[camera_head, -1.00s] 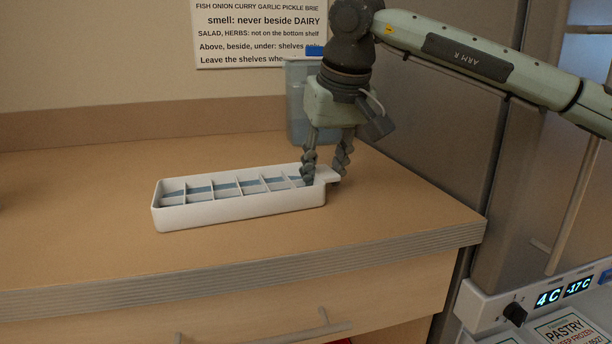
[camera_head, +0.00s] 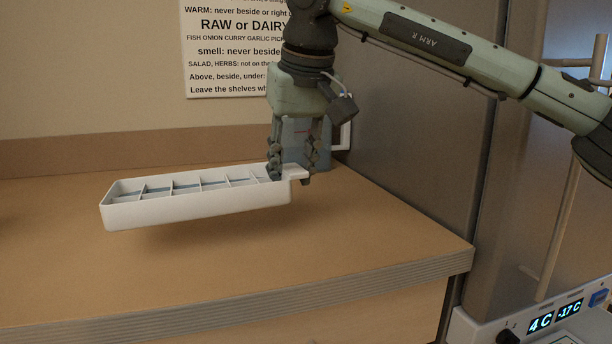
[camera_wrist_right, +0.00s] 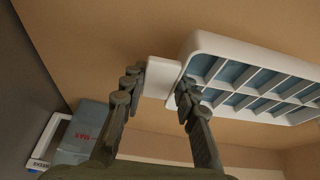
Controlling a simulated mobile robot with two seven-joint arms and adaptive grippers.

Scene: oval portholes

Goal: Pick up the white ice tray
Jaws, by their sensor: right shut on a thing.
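The white ice tray (camera_head: 200,205) is a long, narrow tray with several compartments holding something blue-grey. It hangs above the wooden counter, with a shadow beneath it, tilted slightly with its left end lower. My right gripper (camera_head: 292,172) points down at the tray's right end and is shut on it there. In the right wrist view the fingers (camera_wrist_right: 157,88) sit either side of the tray's white end tab, and the compartments of the ice tray (camera_wrist_right: 255,80) stretch away to the right. My left gripper is not in view.
A printed sign (camera_head: 235,60) hangs on the wall. The counter (camera_head: 230,262) is clear in front. A grey panel borders it at right.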

